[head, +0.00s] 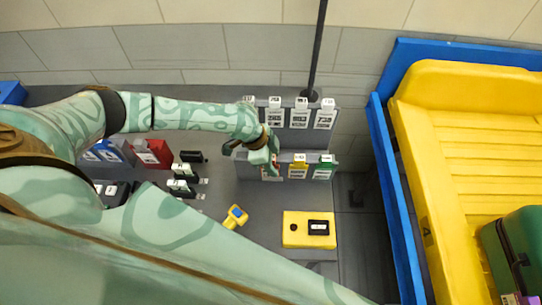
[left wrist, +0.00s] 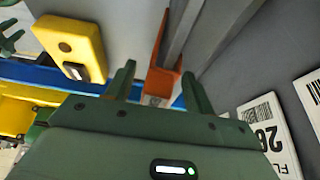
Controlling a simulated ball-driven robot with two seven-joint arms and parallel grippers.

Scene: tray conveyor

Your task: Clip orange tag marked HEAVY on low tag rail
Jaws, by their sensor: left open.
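My left gripper (head: 266,160) is at the left end of the low tag rail (head: 312,157) in the head view. In the left wrist view its two green fingers (left wrist: 158,84) stand apart, open. An orange tag-like piece (left wrist: 160,82) with a small pale label shows between and just beyond them. I cannot read the label, nor tell whether a finger touches it or whether it is clipped on the rail. In the head view the gripper mostly hides this spot. A yellow tag (head: 298,171) and a green tag (head: 323,172) hang on the low rail to its right.
Several white barcode tags (head: 300,117) hang on the upper rail. A yellow box (head: 309,230) and a yellow handheld device (head: 235,216) lie on the grey table. Red and blue bins (head: 152,153) stand left. A blue-edged yellow tray (head: 470,140) is at right.

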